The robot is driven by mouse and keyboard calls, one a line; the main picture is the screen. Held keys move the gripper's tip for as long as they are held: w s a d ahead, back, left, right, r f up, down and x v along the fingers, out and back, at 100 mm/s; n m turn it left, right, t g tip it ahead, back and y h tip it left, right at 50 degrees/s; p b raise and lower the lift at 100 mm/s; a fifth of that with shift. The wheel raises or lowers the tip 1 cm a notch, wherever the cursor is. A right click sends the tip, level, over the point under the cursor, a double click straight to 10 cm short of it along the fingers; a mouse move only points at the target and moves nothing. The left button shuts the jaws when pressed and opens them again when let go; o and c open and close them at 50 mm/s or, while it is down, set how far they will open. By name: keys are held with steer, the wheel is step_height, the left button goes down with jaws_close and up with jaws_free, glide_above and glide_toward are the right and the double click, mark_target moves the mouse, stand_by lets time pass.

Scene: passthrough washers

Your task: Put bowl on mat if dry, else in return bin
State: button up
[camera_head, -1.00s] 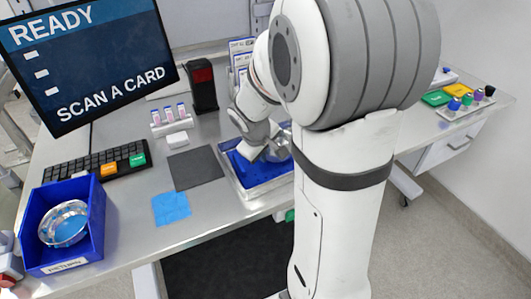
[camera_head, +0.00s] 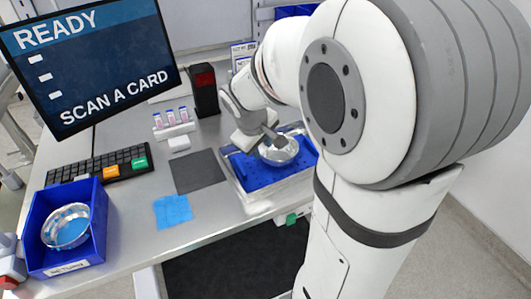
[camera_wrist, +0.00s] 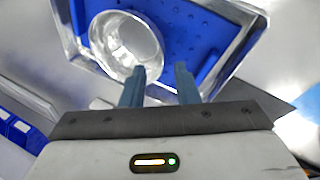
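A shiny metal bowl (camera_head: 278,151) sits upright on the blue perforated floor of a metal tray (camera_head: 252,203). It also shows in the wrist view (camera_wrist: 125,45), and no water can be made out in it. My gripper (camera_head: 272,136) is at the bowl's far rim. In the wrist view my gripper (camera_wrist: 158,72) has its fingers apart; the left fingertip overlaps the bowl's rim, and contact cannot be told. A dark grey mat (camera_head: 197,171) lies left of the tray. A blue bin (camera_head: 90,250) labelled RETURN stands front left, with another metal bowl (camera_head: 66,227), bluish inside.
A blue cloth (camera_head: 172,211) lies between bin and tray. A monitor (camera_head: 90,60) reads "READY, SCAN A CARD".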

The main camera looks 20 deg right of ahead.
steer(key=v, duration=0.5)
steer(key=s+a+f+m+y, duration=0.1)
steer(key=s+a+m, duration=0.1)
steer(key=s, duration=0.5)
steer(key=s+a+f+m+y, duration=0.1)
steer(key=s+a+m+y, duration=0.1)
steer(key=s, duration=0.5)
steer(key=shift+s+a+m, duration=0.2)
steer(key=shift+a+m, duration=0.2)
steer(key=shift+a, duration=0.4)
